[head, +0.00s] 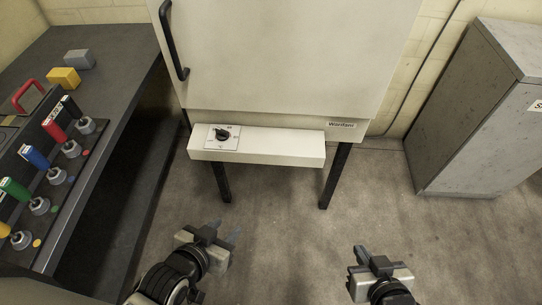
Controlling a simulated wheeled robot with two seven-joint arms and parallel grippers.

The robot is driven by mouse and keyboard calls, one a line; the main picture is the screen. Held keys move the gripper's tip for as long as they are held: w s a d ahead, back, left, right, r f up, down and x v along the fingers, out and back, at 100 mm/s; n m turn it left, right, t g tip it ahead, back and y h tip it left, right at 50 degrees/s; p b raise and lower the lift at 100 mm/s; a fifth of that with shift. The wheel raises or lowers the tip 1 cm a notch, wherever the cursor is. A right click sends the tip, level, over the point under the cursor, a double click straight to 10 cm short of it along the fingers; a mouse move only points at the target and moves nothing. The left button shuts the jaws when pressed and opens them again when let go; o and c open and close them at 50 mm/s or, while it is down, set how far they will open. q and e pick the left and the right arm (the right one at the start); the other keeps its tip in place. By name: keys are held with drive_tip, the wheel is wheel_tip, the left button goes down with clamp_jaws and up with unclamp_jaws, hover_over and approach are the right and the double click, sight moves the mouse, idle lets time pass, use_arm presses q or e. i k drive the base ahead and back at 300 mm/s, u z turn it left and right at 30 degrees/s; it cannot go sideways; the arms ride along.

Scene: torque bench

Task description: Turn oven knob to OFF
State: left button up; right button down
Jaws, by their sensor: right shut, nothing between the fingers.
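The oven knob (222,134) is small and black, on a white square dial plate at the left end of the oven's pale control ledge (275,146). Small marks surround it, too small to read, and I cannot tell which mark it points at. My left gripper (224,232) is in the lower middle, in front of and below the ledge, apart from the knob. Its fingers are spread and empty. My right gripper (361,254) is at the lower right, shut and empty, well away from the knob.
The white oven (290,50) has a black door handle (172,40) and stands on black legs. A dark bench (120,75) at left carries coloured handles, a yellow block (64,78) and a grey block (80,59). A grey cabinet (470,120) stands at right. The floor between is clear.

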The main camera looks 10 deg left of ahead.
sight(222, 134)
drive_tip(key=z, duration=0.2)
drive_tip(key=k, duration=1.5)
drive_tip(key=u, duration=0.9)
drive_tip(key=i, duration=1.4)
